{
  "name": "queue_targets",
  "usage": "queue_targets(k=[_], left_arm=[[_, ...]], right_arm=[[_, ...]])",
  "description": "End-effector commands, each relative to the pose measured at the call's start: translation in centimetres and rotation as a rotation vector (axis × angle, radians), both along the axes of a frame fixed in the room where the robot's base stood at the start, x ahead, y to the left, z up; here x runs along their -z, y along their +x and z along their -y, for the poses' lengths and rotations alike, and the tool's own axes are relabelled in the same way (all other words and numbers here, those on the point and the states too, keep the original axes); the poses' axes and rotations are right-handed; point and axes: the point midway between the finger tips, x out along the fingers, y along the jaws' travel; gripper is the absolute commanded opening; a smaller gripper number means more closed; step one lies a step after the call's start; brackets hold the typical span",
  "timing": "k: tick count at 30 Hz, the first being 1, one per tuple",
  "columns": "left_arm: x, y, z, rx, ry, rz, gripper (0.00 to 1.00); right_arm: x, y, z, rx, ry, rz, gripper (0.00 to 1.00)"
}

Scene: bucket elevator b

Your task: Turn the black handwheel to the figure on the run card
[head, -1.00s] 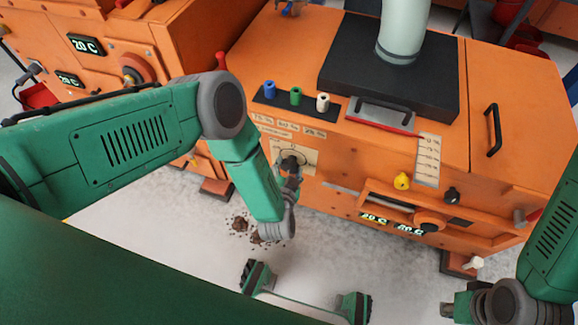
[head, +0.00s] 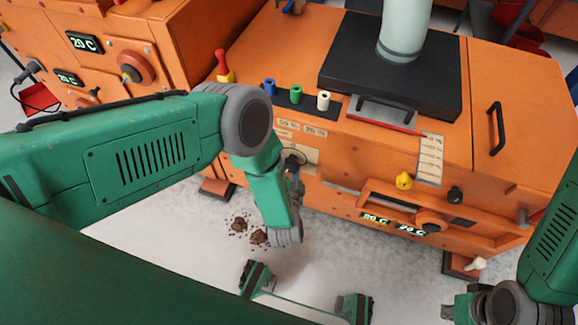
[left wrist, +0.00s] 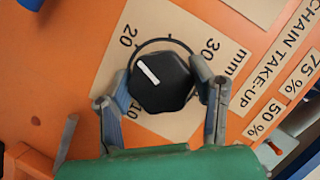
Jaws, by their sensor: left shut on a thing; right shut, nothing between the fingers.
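The black handwheel (left wrist: 163,88) sits on a paper dial marked 10, 20, 30 mm, beside the label CHAIN TAKE-UP. Its white pointer mark (left wrist: 148,73) points up-left in the left wrist view, between 10 and 20. My left gripper (left wrist: 165,95) is shut on the handwheel, one finger on each side. In the head view the left gripper (head: 297,182) is at the orange machine's front, and the arm partly hides the dial. My right gripper (head: 448,312) is shut and empty at lower right.
Blue, green and white knobs (head: 296,94) stand on the machine's top edge. A yellow knob (head: 403,180), a black knob (head: 454,194) and small displays (head: 377,219) are on the front. Brown debris (head: 258,236) lies on the pale floor below.

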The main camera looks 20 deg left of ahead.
Motion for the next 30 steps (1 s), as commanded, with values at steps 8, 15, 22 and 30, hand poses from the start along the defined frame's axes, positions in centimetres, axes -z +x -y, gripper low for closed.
queue_targets(k=[8, 15, 22, 30], left_arm=[[0.3, -0.3, 0.2, 0.003, -0.004, -0.01, 0.71], [0.1, -0.2, 0.1, 0.002, -0.003, -0.005, 0.71], [-0.4, -2.5, 0.9, 0.005, -0.002, -0.007, 0.71], [-1.8, -8.0, 2.4, 0.006, -0.003, -0.01, 0.71]], right_arm=[[0.0, 0.0, 0.0, 0.0, 0.0, 0.0, 0.0], [0.0, 0.0, 0.0, 0.0, 0.0, 0.001, 0.0], [-0.1, -0.1, 0.0, 0.0, 0.0, 0.002, 0.0], [-0.1, -0.1, 0.0, 0.0, 0.0, 0.003, 0.0]])
